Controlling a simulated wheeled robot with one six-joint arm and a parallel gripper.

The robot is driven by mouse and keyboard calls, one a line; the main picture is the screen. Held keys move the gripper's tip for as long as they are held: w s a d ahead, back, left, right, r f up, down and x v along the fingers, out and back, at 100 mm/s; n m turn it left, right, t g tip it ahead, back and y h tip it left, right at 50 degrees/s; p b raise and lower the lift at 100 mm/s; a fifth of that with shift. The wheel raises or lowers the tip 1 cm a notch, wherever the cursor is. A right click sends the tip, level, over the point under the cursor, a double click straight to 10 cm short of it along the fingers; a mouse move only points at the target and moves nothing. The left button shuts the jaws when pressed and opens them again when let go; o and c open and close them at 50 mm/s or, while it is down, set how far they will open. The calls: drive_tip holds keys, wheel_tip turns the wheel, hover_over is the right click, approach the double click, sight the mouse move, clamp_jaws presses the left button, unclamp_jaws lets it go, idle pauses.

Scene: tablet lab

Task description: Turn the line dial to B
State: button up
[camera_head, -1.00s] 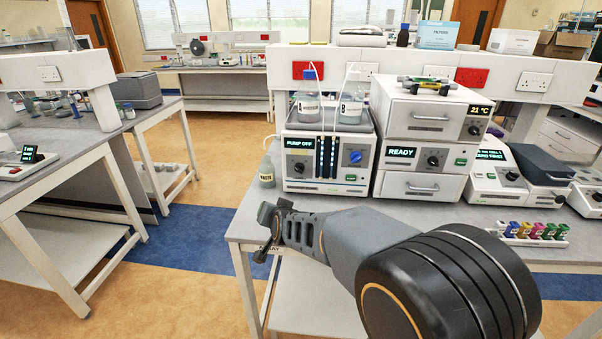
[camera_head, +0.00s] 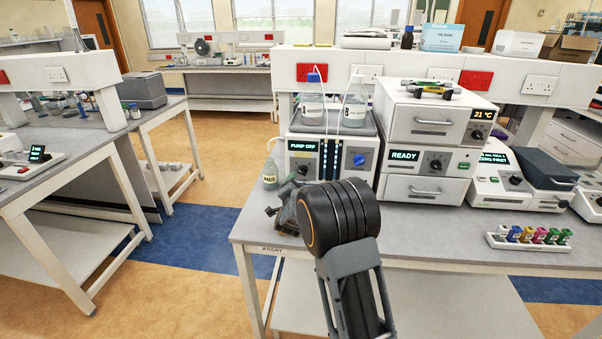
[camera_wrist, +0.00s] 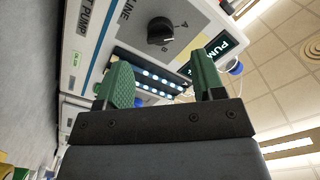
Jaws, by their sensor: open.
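The line dial (camera_wrist: 160,30) is a round black knob on the pump's pale front, marked LINE, A and B. Its pointer setting is too small to read surely. In the head view the pump (camera_head: 330,184) stands on the bench with a PUMP OFF display and a blue knob (camera_head: 361,159). The dial sits at its left, just above and partly behind my gripper (camera_head: 283,207). In the wrist view my gripper (camera_wrist: 163,82) has its two green fingers apart and empty, with the dial beyond the gap and not touched.
Two bottles, A (camera_head: 312,108) and B (camera_head: 355,108), stand on the pump with tubes. A READY oven (camera_head: 428,190) is close on the right. A rack of coloured vials (camera_head: 530,240) lies at the bench's front right.

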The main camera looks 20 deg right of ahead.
sight(301, 173)
drive_tip(key=shift+p+x, duration=0.6)
drive_tip(key=shift+x, duration=2.6)
drive_tip(key=shift+c, duration=0.3)
drive_tip(key=c, duration=0.9)
drive_tip(key=shift+o, duration=0.2)
drive_tip(key=shift+f+b, duration=0.1)
drive_tip(key=shift+b, duration=0.2)
